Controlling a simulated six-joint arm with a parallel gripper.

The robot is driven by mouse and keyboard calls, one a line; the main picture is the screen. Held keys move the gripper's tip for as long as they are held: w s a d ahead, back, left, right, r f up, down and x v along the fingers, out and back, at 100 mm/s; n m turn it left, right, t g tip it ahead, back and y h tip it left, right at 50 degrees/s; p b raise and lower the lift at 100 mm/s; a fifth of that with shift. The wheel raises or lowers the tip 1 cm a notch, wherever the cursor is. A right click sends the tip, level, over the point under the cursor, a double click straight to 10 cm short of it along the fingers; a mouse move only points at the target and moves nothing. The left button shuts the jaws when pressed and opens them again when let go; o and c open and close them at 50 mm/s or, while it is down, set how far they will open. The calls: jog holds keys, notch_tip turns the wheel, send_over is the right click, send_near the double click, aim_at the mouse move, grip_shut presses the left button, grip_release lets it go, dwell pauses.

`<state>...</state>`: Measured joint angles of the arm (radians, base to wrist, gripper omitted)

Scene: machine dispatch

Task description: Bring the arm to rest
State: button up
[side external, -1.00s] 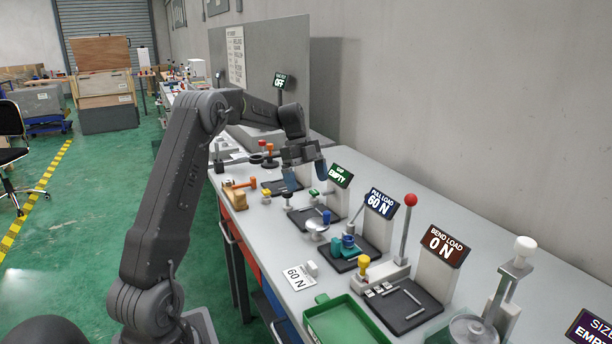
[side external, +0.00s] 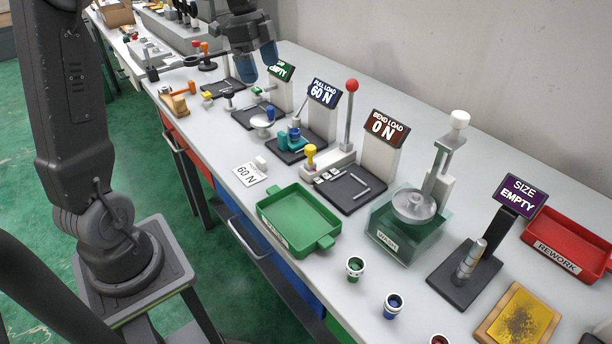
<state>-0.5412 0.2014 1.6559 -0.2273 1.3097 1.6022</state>
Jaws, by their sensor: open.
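My gripper (side external: 258,65) is at the top of the side external view, with its blue-grey fingers apart and pointing down. It is above the bench, beside the small display reading EMPTY (side external: 281,71), which it partly overlaps in the picture. I see nothing held between the fingers. My arm comes in from the upper left, and part of it is outside the picture.
Below the gripper are dark test stations with displays PULL LOAD 60 N (side external: 324,93) and BEND LOAD 0 N (side external: 387,128). A tall red-knobbed lever (side external: 349,112) stands between them. A green tray (side external: 300,211), glass wash basin (side external: 407,240) and red REWORK tray (side external: 562,251) stand nearer.

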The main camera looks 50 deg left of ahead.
jog(key=s+d+r+n+t+y, duration=0.2)
jog(key=s+d+n, duration=0.4)
jog(key=s+d, duration=0.55)
jog(key=s+d+f+n+t, duration=0.2)
jog(key=s+d+f+n, duration=0.1)
jog(key=s+d+n, duration=0.2)
jog(key=shift+s+d+f, duration=0.25)
jog(key=shift+s+d, duration=0.8)
jog(key=shift+s, duration=0.15)
